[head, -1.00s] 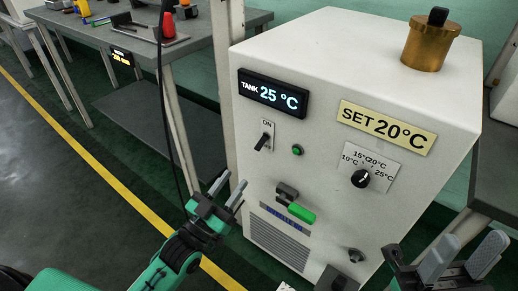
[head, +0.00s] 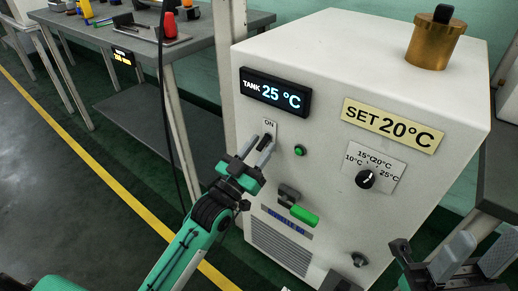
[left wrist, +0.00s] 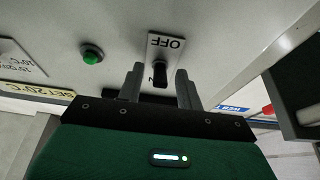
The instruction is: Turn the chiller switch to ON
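The chiller (head: 345,60) is a large white box with a black display (head: 274,93) reading TANK 25 °C. The switch plate (head: 270,126) is marked ON at its top. In the left wrist view its OFF end (left wrist: 168,43) shows inverted, at the top. The black switch lever (left wrist: 159,78) stands between the two fingers of my left gripper (left wrist: 159,72). That gripper is open, with a gap beside the lever. In the head view my left gripper (head: 256,150) covers the lower plate and most of the lever. My right gripper (head: 474,246) is open and empty at the lower right.
A green button (head: 300,151) sits right of the switch. A dial (head: 366,179) and a SET 20°C label (head: 392,125) are further right. A green handle (head: 304,215) sticks out below. A brass-coloured canister (head: 434,42) stands on top. A grey table (head: 150,43) is behind left.

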